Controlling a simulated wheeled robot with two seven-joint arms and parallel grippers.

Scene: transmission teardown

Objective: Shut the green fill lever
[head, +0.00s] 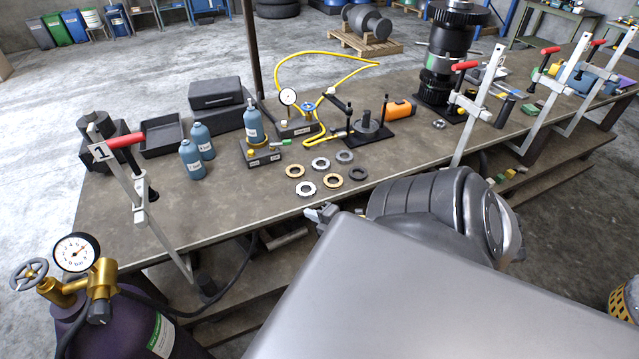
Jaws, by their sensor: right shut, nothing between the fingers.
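A small dark fill block (262,158) stands on the bench with a blue-grey bottle (254,124) upright on it. Small brass fittings show beside the bottle. My left gripper is not in view.
Several rings (320,164) lie right of the block. A gauge (288,97) and yellow hose (330,57) stand behind. Two loose bottles (191,160) are to the left. Red-handled clamps (126,140) rise at the bench edge. The front-left bench top is clear.

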